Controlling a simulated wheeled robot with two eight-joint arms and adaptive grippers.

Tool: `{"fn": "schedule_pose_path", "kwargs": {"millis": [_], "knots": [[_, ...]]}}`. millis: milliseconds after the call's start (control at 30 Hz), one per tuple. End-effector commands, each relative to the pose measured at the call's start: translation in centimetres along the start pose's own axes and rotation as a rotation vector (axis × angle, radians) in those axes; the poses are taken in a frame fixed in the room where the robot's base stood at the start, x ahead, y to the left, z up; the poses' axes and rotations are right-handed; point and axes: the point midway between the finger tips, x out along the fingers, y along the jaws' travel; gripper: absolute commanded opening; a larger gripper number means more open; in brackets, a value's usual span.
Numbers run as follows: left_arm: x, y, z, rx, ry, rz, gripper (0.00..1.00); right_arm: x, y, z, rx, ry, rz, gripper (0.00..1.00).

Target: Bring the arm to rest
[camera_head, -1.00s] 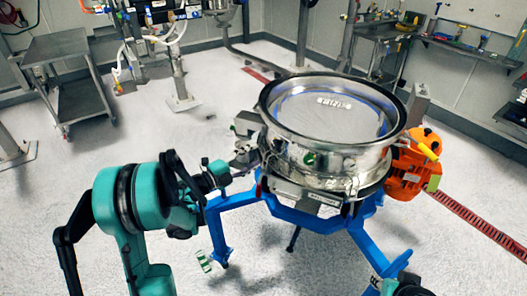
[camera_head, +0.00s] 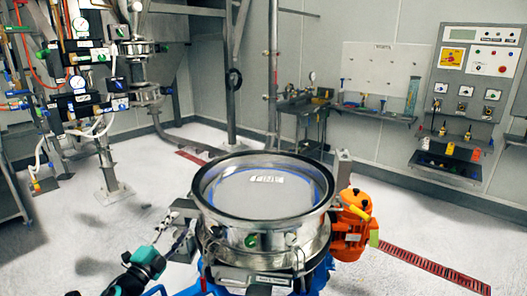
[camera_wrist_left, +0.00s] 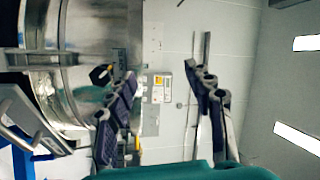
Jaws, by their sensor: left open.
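My left arm shows at the lower left of the head view. Its gripper (camera_head: 171,234) is open, beside the left side of the round steel sifter (camera_head: 268,240). In the left wrist view, the two dark fingers of this gripper (camera_wrist_left: 167,75) stand wide apart with nothing between them. The sifter's steel side (camera_wrist_left: 78,65) shows behind the left finger. I cannot tell from the pictures how close the fingers are to the sifter. My right gripper is not in view.
An orange motor (camera_head: 350,226) sits on the sifter's right side. A wall control panel (camera_head: 462,100) is at the right. Valves and gauges (camera_head: 85,95) stand at the back left. A red floor grate (camera_head: 435,270) runs at the lower right. White floor lies open around the sifter.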

Motion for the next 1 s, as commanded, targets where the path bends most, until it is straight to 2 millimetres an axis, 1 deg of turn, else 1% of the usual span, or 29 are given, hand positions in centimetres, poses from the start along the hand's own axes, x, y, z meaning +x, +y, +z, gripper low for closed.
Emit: {"fn": "schedule_pose_path", "kwargs": {"millis": [33,100,133,200,267,300,367,467,500,567,600,700,800,833,900,1000], "knots": [[0.2,-2.5,-0.9,-0.055,-0.061,-0.056,0.53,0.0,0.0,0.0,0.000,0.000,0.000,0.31],[-0.2,-5.4,-1.2,-0.153,-0.173,-0.131,0.53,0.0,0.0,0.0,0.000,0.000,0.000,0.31],[-0.6,-6.3,-1.2,-0.198,-0.222,-0.155,0.53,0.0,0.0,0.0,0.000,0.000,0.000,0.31],[-1.8,-7.5,-1.3,-0.313,-0.337,-0.196,0.53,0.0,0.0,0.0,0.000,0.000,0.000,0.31],[-3.3,-7.6,-1.4,-0.418,-0.439,-0.209,0.53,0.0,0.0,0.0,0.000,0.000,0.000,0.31],[-4.5,-7.2,-1.6,-0.490,-0.506,-0.207,0.53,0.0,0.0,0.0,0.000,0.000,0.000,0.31],[-6.5,-5.8,-2.1,-0.602,-0.606,-0.187,0.53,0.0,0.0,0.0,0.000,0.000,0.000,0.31],[-10.4,-1.9,-3.8,-0.786,-0.769,-0.107,0.53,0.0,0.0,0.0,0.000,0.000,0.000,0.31],[-12.1,0.0,-4.9,-0.860,-0.832,-0.059,0.53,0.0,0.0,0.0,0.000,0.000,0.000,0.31],[-14.8,3.2,-6.8,-0.963,-0.919,0.027,0.53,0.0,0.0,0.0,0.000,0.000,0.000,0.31],[-16.5,5.2,-8.2,-1.020,-0.969,0.088,0.53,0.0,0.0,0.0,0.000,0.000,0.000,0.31],[-20.1,9.2,-11.5,-1.129,-1.062,0.230,0.53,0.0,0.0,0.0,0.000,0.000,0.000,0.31],[-22.7,11.7,-14.1,-1.196,-1.119,0.339,0.53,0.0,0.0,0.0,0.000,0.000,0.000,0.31],[-23.3,12.2,-14.7,-1.208,-1.131,0.363,0.53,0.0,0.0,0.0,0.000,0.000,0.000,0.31],[-24.2,13.1,-15.7,-1.229,-1.150,0.405,0.53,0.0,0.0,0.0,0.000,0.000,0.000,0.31],[-24.8,13.5,-16.2,-1.241,-1.161,0.431,0.53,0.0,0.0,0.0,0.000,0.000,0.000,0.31]]}}
